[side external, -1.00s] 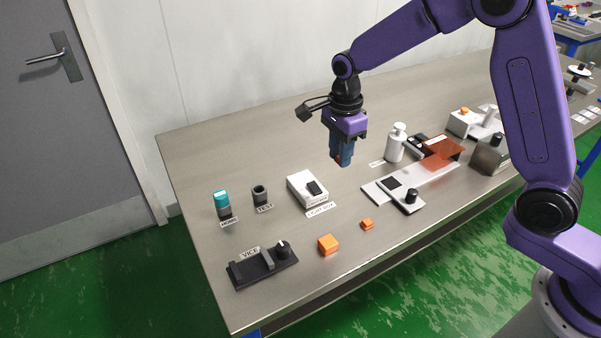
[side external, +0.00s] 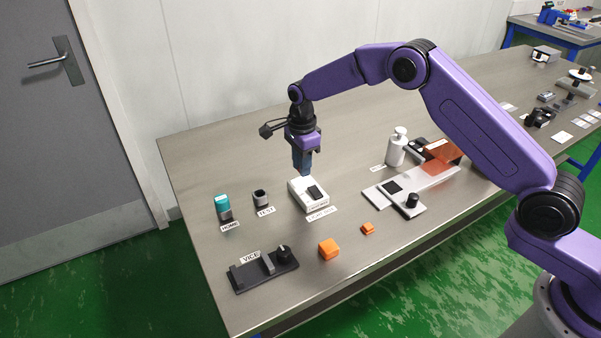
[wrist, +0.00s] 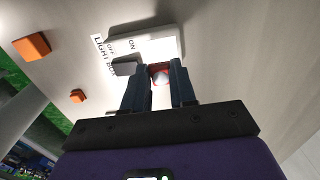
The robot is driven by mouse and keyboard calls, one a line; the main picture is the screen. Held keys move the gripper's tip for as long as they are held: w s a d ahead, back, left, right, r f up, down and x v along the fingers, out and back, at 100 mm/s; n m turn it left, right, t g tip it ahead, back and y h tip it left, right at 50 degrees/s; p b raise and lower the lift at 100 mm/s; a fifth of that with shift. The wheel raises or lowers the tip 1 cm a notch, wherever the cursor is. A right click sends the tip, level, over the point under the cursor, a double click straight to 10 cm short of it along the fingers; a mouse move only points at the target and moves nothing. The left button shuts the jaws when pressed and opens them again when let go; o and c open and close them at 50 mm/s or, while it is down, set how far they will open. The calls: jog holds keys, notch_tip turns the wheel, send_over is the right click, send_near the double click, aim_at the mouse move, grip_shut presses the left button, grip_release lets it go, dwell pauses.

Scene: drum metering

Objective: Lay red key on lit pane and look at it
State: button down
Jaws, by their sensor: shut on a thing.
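The white light box (side external: 301,199) stands on the bench with a dark switch block (side external: 315,192) on top; its label lies in front. In the wrist view, the light box (wrist: 150,30) has a bright white pane (wrist: 172,47) beside ON and OFF marks. My gripper (side external: 303,172) points down over the back part of the box. In the wrist view, my gripper (wrist: 160,75) is shut on the red key (wrist: 155,69), a small red piece with a pale part between the blue fingers. I cannot tell whether the key touches the pane. In the side view the fingers hide it.
The teal-topped piece in the HOME holder (side external: 222,205) and the TEST holder (side external: 261,198) stand left of the box. The VICE (side external: 262,270) and two orange blocks (side external: 328,248) (side external: 367,228) lie in front. A white bottle (side external: 397,147) and a sliding plate (side external: 425,185) stand to the right.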

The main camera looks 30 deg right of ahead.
jog(key=shift+w+f, duration=0.25)
jog(key=shift+f, duration=1.55)
jog(key=shift+f, duration=0.1)
jog(key=c, duration=1.2)
grip_release()
jog(key=shift+f, duration=0.1)
notch_tip(320, 180, up, 12)
jog(key=shift+r, duration=0.2)
